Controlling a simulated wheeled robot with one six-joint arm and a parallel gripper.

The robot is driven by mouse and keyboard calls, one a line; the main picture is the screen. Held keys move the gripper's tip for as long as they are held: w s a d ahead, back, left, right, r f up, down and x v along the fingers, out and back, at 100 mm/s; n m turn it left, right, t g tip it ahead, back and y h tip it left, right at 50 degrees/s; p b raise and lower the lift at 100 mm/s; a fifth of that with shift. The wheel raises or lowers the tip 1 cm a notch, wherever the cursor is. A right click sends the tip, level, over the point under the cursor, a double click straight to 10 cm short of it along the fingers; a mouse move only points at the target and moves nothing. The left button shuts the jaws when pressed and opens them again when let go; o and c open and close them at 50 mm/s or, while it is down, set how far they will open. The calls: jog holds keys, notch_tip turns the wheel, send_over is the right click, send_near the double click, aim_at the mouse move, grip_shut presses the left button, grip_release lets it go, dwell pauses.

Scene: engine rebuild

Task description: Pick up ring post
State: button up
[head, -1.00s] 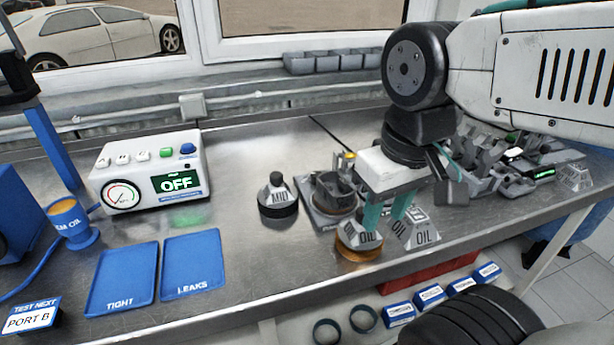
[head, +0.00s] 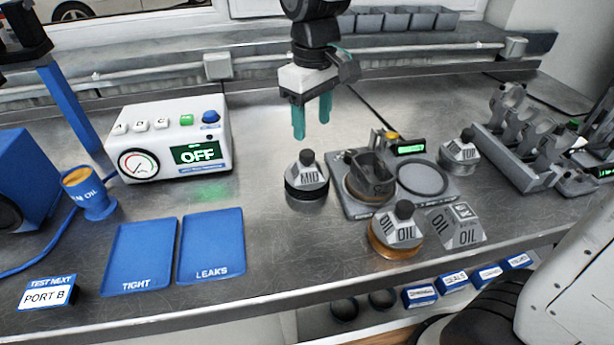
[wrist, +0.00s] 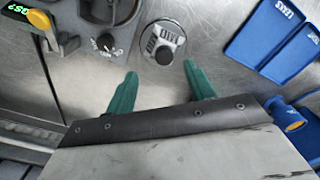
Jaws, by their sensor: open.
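Several ring posts stand on the steel bench, each a grey faceted body with a dark knob. The MID post (head: 306,178) has a black ringed base. The OIL post (head: 396,230) has a copper-coloured base at the bench's front, and the TOP post (head: 459,153) stands farther right. My gripper (head: 312,128) is open and empty, fingers pointing down, raised above the bench behind the MID post. In the wrist view the MID post (wrist: 162,43) lies upright in line with the gap between my green fingers (wrist: 158,80), apart from them.
A fixture plate (head: 352,207) holding a grey piston-like part (head: 371,175) is right of the MID post. Blue trays TIGHT (head: 140,288) and LEAKS (head: 212,272) lie left, before the white tester (head: 172,140).

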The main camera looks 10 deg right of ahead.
aim_at(308, 153)
jog(key=shift+w+a+f, duration=0.3)
jog(key=shift+a+f, duration=0.05)
jog(key=shift+a, duration=0.1)
jog(key=shift+w+a+f, duration=0.1)
jog(key=shift+f, duration=0.25)
jog(key=f, duration=0.7)
jog(key=shift+s+d, duration=0.2)
jog(key=shift+s, duration=0.15)
grip_shut()
